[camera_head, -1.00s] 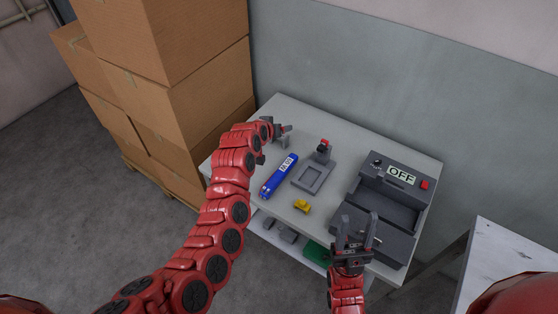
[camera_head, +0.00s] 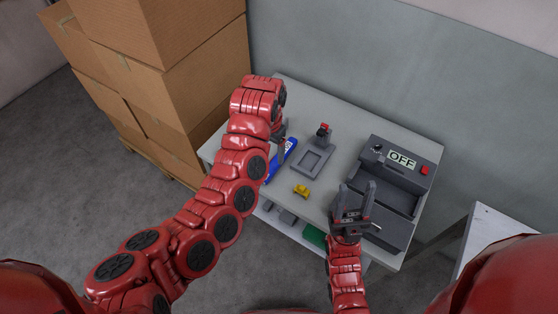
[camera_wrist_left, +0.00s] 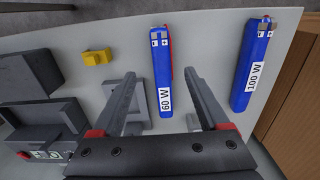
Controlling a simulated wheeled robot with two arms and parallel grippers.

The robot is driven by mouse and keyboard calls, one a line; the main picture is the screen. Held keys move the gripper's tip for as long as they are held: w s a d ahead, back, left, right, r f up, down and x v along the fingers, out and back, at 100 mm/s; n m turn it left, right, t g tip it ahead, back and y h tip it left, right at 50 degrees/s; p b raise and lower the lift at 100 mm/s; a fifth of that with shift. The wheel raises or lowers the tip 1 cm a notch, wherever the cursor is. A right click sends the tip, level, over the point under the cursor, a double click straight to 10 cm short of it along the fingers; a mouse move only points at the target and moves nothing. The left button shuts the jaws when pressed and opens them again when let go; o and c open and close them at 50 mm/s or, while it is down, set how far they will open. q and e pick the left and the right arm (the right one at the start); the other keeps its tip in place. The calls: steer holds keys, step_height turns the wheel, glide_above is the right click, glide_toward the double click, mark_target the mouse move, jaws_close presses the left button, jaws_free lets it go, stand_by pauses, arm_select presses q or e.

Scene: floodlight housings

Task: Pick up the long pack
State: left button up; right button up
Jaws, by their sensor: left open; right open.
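Two blue packs lie on the table in the left wrist view. One is marked 60 W (camera_wrist_left: 161,70) and the other 100 W (camera_wrist_left: 252,65); they look similar in length. The 60 W pack also shows in the head view (camera_head: 284,158), partly covered by my left gripper. The 100 W pack is hidden behind my left arm there. My left gripper (camera_head: 281,138) is open and empty above the table. In its wrist view the 60 W pack appears between the fingers (camera_wrist_left: 160,76), with no contact visible. My right gripper (camera_head: 354,190) is open and empty, near the grey housing.
A grey housing with an OFF sign (camera_head: 402,158) and red button stands on the table's right. A grey fixture (camera_head: 307,168) and a small yellow part (camera_head: 301,191) lie mid-table. Stacked cardboard boxes (camera_head: 205,70) border the left. A second table (camera_head: 480,235) stands at right.

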arm_select(q)
glide_above(271, 167)
steer(key=f, duration=0.4)
steer(key=shift+s+a+f+b, duration=0.1)
steer(key=shift+s+b, duration=0.1)
steer(key=shift+b, duration=0.15)
steer(key=shift+f+p, duration=0.6)
steer(key=shift+f, duration=0.05)
step_height(271, 167, down, 3)
steer(key=shift+w+f+p, duration=0.1)
steer(key=shift+f+p, duration=0.05)
steer(key=shift+p, duration=0.35)
steer(key=shift+f, duration=0.35)
jaws_close()
